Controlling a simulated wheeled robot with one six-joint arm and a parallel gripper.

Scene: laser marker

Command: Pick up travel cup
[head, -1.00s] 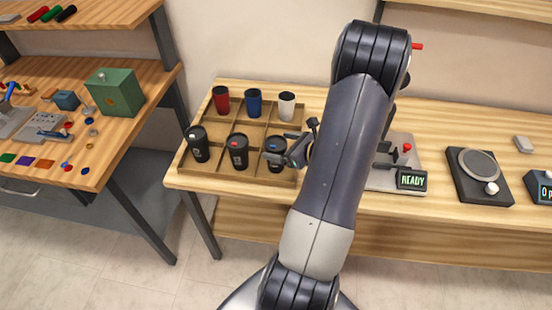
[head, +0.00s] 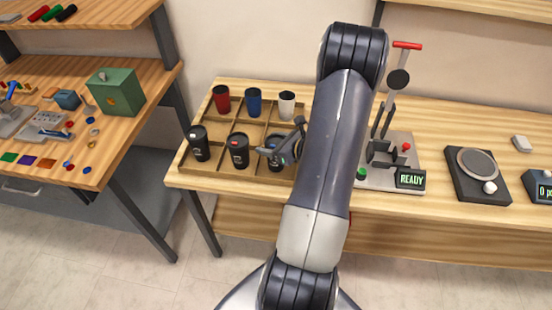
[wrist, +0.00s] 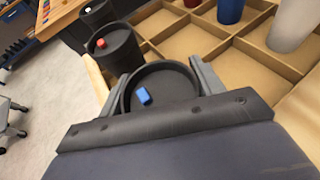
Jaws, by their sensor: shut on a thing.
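A black travel cup (wrist: 165,82) with a blue button on its lid stands upright between my gripper's fingers in the wrist view. In the head view this cup (head: 275,142) is at the front right of the wooden tray (head: 208,172), partly hidden by my gripper (head: 270,155). My gripper (wrist: 158,85) is shut on the cup, one finger on each side of it. The cup's lower part is hidden in the wrist view, and I cannot tell whether it is off the tray floor.
Two more black cups stand beside it, one with a red button (head: 238,152) and one with a white mark (head: 199,145). Red (head: 221,100), blue (head: 254,103) and white (head: 287,105) cups stand in the back row. A marking machine with a red-handled lever (head: 407,45) stands right of my arm.

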